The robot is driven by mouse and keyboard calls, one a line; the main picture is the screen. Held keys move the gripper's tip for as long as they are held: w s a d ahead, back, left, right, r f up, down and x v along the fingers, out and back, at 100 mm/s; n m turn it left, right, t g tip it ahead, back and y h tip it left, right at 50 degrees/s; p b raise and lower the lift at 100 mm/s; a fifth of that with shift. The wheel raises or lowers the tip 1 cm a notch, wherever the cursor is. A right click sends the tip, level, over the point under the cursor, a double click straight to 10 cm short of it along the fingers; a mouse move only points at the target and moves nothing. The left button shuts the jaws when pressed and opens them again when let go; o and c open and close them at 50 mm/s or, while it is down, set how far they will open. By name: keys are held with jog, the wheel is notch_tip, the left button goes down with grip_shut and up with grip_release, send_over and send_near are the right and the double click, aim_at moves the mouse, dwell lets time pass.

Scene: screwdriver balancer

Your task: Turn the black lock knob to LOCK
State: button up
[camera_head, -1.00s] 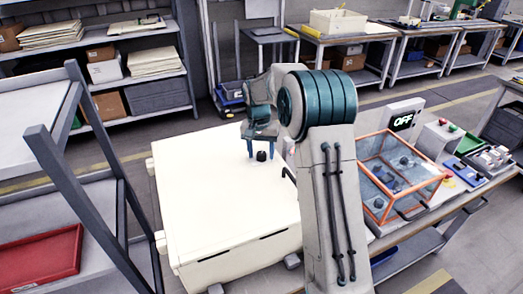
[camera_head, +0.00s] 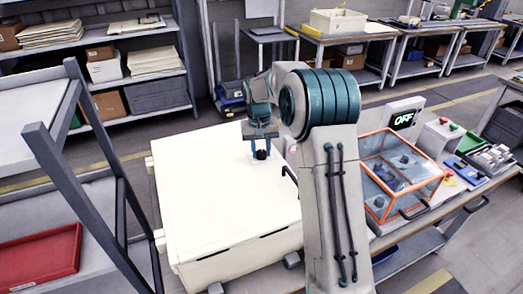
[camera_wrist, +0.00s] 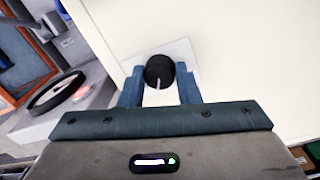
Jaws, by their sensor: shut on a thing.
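The black lock knob (camera_head: 261,155) stands on top of the large cream-white cabinet (camera_head: 215,200). In the wrist view the knob (camera_wrist: 159,69) sits on a pale square plate and carries a white pointer line aimed toward the gripper's palm. No LOCK lettering is readable. My gripper (camera_head: 262,148) points down over the cabinet with its blue fingers on either side of the knob. In the wrist view the gripper (camera_wrist: 160,74) is shut on the knob, one finger at each side.
A black handle (camera_head: 289,174) rises at the cabinet's right edge, close to my arm. A grey rack with a red tray (camera_head: 40,262) stands at left.

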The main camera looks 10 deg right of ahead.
jog(key=n, duration=0.3)
jog(key=shift+n, duration=0.4)
jog(key=n, duration=0.3)
jog(key=shift+d+n+b, duration=0.1)
jog(key=shift+n+b, duration=0.2)
jog(key=n, duration=0.3)
jog(key=shift+r+n, duration=0.1)
jog(key=shift+n, duration=0.2)
jog(key=shift+n+t, duration=0.3)
jog(key=shift+n, duration=1.5)
jog(key=o, duration=1)
